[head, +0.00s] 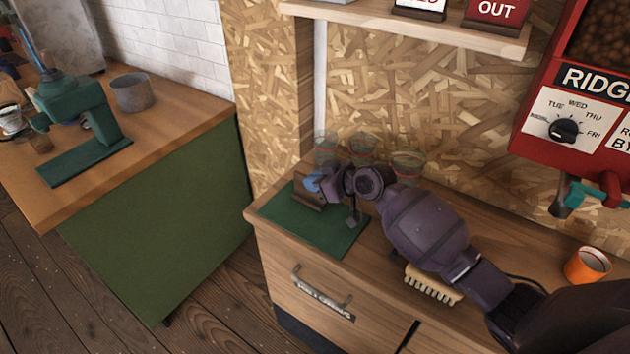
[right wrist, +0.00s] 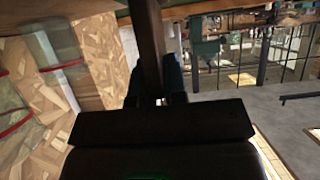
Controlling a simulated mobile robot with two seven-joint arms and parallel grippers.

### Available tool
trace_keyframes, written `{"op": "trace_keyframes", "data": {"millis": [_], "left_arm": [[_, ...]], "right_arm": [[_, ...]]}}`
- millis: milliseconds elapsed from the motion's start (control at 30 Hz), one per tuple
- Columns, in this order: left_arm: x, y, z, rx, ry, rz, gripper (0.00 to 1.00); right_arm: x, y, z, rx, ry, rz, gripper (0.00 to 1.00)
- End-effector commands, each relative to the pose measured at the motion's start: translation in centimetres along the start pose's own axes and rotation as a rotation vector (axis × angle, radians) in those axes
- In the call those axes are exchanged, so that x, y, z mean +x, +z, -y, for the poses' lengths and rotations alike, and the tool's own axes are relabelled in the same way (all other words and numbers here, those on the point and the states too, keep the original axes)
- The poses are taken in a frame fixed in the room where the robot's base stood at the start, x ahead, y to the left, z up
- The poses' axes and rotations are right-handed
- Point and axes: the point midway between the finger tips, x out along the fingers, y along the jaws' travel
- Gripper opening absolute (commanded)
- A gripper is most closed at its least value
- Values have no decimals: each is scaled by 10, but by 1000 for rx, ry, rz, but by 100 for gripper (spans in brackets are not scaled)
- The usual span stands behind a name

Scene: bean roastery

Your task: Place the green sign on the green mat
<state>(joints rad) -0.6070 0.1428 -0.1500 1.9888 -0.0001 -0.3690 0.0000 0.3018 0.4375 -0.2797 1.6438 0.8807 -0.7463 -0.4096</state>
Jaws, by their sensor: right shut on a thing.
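The green mat (head: 290,222) lies flat on the left end of the wooden counter. My right gripper (head: 318,184) is over the mat's back part, shut on a small brown-looking piece (head: 307,195), which I take to be the sign. Its green face does not show. In the right wrist view the held piece (right wrist: 147,45) shows edge-on as a dark brown upright strip between the fingers. It is over the mat in the head view; whether it touches the mat I cannot tell. My left gripper is not in view.
Several clear glasses (head: 362,148) stand behind the mat against the chipboard wall. A brush (head: 433,284) lies under my right arm. An orange cup (head: 587,266) stands at right, below a red dispenser (head: 545,157). The mat's front part is clear.

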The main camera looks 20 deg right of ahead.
Motion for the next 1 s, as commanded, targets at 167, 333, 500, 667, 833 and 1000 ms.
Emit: {"op": "trace_keyframes", "data": {"millis": [167, 333, 500, 667, 833, 1000], "left_arm": [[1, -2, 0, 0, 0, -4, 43], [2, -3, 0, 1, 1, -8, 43], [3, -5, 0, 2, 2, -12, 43], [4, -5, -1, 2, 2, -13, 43], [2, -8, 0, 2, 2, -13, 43], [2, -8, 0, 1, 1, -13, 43]], "right_arm": [[0, 0, 0, 0, 0, -1, 0], [1, 2, 0, 0, 0, 0, 22], [1, 2, 0, 0, 0, 0, 38], [1, 1, 0, 0, 0, 0, 38], [-4, -2, 0, -1, 0, 0, 38], [-29, -1, 0, -3, 0, 1, 38]]}}
